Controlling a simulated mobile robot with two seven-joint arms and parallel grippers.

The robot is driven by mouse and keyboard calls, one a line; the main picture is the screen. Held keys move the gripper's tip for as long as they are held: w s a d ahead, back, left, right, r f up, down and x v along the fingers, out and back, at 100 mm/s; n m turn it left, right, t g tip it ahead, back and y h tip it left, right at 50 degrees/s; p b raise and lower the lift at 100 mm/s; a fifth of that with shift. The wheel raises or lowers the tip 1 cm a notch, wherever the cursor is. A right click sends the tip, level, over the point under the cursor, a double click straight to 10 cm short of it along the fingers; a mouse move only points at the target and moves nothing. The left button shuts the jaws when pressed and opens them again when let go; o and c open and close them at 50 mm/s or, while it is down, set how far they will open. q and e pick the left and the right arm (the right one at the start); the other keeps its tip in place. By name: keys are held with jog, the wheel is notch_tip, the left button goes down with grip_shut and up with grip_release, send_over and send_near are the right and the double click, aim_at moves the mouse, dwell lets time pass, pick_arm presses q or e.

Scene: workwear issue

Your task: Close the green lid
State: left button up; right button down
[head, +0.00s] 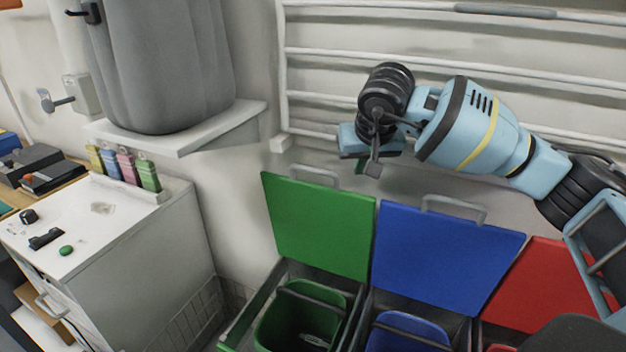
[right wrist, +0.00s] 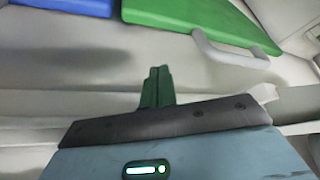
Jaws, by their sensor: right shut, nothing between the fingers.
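The green lid (head: 318,228) stands raised, tilted back against the wall, over an open bin with a green bucket (head: 300,318) inside. Its grey handle (head: 315,174) is along its top edge. In the right wrist view, the green lid (right wrist: 195,18) and its handle (right wrist: 225,55) show at the top. My right gripper (head: 362,170) is above the lids, a little above and to the right of the green lid's handle, apart from it. Its dark green fingers (right wrist: 157,88) are together and empty. My left gripper is not in view.
The blue lid (head: 440,255) and red lid (head: 545,285) also stand raised to the right. A rail rack (head: 430,60) is on the wall behind my right arm. A wall shelf (head: 185,130) holds a grey container. A white cabinet (head: 150,265) stands at left.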

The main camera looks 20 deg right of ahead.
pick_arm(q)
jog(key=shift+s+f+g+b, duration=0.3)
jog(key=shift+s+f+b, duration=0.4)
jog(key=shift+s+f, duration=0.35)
pick_arm(e)
notch_tip(320, 180, down, 6)
jog(key=shift+r, duration=0.25)
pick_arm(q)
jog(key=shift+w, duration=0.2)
pick_arm(e)
jog(key=shift+s+a, duration=0.6)
jog(key=shift+a, duration=0.1)
jog(key=shift+s+a+p, duration=0.85)
jog(key=shift+s+a, duration=0.6)
jog(key=shift+a, duration=0.25)
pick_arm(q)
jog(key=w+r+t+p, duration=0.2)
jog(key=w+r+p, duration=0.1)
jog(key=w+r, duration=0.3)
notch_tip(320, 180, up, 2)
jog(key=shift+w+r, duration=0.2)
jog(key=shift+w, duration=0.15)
pick_arm(e)
notch_tip(320, 180, up, 10)
jog(key=shift+f, duration=0.15)
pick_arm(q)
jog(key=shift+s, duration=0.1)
pick_arm(e)
jog(key=shift+f, duration=0.15)
